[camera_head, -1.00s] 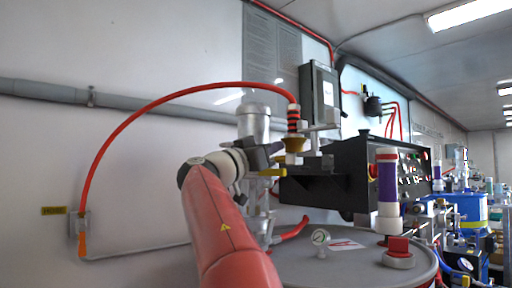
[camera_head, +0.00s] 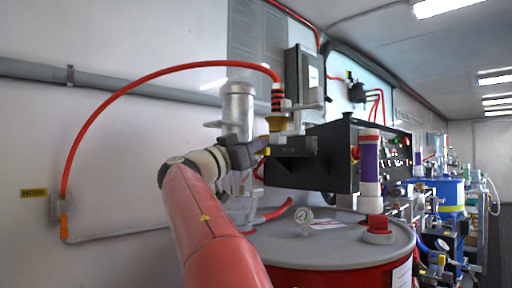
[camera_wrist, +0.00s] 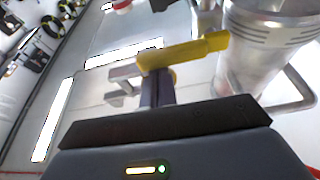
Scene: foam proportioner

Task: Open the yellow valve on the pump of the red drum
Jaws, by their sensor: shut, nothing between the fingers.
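The red drum (camera_head: 335,278) with its grey lid stands at the lower right of the head view. The silver pump (camera_head: 237,112) rises from it, and shows in the wrist view (camera_wrist: 262,40) at the upper right. The yellow valve handle (camera_wrist: 190,50) lies roughly crosswise in the wrist view, just beyond my fingertips. In the head view only a small yellow patch (camera_head: 265,151) shows beside my gripper (camera_head: 258,148). My gripper (camera_wrist: 156,80) is shut with nothing in it. Its tips are at or very near the handle's left part; I cannot tell whether they touch.
A red hose (camera_head: 150,80) arches from the wall to the pump's top fitting. A black control box (camera_head: 335,155) stands close right of my gripper. The wall is close on the left.

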